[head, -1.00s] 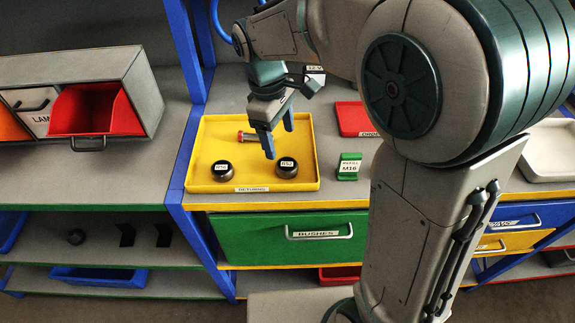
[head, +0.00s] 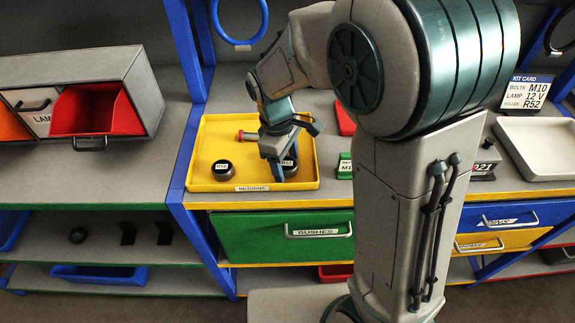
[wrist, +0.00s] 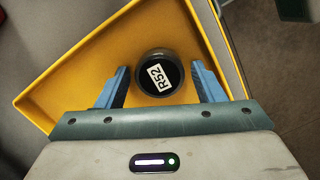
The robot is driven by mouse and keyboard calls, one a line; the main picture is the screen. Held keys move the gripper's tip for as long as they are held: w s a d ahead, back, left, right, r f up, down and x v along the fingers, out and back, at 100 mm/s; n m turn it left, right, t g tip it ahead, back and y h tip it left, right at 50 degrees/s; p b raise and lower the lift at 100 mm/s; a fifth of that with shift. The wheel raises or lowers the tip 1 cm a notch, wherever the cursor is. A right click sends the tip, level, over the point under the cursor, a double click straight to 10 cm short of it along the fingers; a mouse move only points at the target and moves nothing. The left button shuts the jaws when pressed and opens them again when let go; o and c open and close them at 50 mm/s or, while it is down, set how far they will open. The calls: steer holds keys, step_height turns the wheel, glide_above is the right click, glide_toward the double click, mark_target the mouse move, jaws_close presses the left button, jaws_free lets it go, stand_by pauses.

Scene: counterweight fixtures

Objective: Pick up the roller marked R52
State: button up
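The roller marked R52 (wrist: 158,74) is a dark round piece with a white label on top. In the wrist view it stands between the two blue fingers of my gripper (wrist: 160,70), with a gap showing on both sides. My gripper is open and points down over the yellow tray. In the head view my gripper (head: 278,172) hides much of that roller (head: 291,164). A second dark roller (head: 222,170) stands to the left in the same tray (head: 205,186); its label is too small to read surely.
The tray has low walls. A green block (head: 345,166) and a red tray (head: 345,118) are to the right, partly behind my arm. A kit card (head: 525,92) lists roller R52.

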steer(key=c, duration=0.9)
steer(key=shift+c, duration=0.2)
steer(key=shift+r, duration=0.2)
